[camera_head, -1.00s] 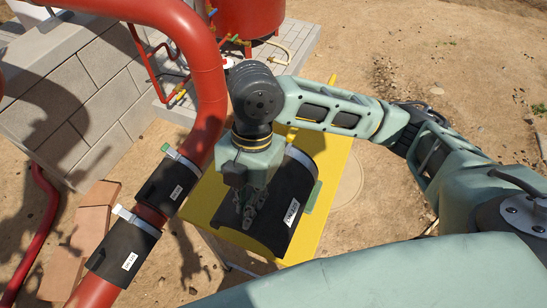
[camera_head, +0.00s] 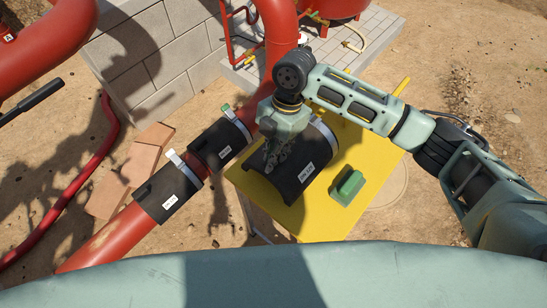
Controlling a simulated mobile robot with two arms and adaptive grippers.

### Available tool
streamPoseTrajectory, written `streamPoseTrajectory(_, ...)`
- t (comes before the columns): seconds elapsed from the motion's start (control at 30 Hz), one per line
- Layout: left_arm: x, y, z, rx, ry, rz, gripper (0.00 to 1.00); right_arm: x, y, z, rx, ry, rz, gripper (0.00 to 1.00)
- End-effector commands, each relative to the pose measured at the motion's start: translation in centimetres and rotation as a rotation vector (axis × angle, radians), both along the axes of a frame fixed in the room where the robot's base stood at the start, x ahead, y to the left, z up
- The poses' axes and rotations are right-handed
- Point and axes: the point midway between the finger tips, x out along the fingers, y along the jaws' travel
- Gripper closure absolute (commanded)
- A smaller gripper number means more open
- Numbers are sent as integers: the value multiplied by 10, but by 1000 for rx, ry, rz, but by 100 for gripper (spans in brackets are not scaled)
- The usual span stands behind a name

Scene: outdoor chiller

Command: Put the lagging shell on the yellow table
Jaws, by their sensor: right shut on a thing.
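The lagging shell (camera_head: 318,167) is a black, curved half-sleeve with a white label. It lies against or just above the yellow table (camera_head: 330,218), over its left part; I cannot tell whether it touches the top. My right gripper (camera_head: 271,163) comes down from above and is shut on the shell's left edge. The fingertips are hard to make out against the black. My left gripper is not in view.
A green block (camera_head: 347,186) sits on the table, right of the shell. Left of the table, a red pipe (camera_head: 110,243) carries two black sleeves (camera_head: 168,191) (camera_head: 220,143) with pale straps. Bricks (camera_head: 130,171) lie on the ground. The table's front corner is clear.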

Motion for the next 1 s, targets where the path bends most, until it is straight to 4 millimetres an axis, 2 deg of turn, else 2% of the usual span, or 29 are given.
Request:
streamPoseTrajectory(0.03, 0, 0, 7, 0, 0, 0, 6, -2, 0, -5, -2, 6, -1, 100)
streamPoseTrajectory(0.2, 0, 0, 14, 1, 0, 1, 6, -1, 0, -27, -1, 2, 1, 100)
streamPoseTrajectory(0.57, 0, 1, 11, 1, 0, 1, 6, -1, 0, -33, -1, 1, 0, 100)
streamPoseTrajectory(0.6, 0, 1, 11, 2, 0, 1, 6, -1, -1, -34, -1, 2, 1, 86)
streamPoseTrajectory(0.8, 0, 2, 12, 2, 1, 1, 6, -1, -1, -33, -1, 2, 1, 69)
streamPoseTrajectory(1.0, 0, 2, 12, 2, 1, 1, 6, -1, 0, -33, -1, 2, 1, 69)
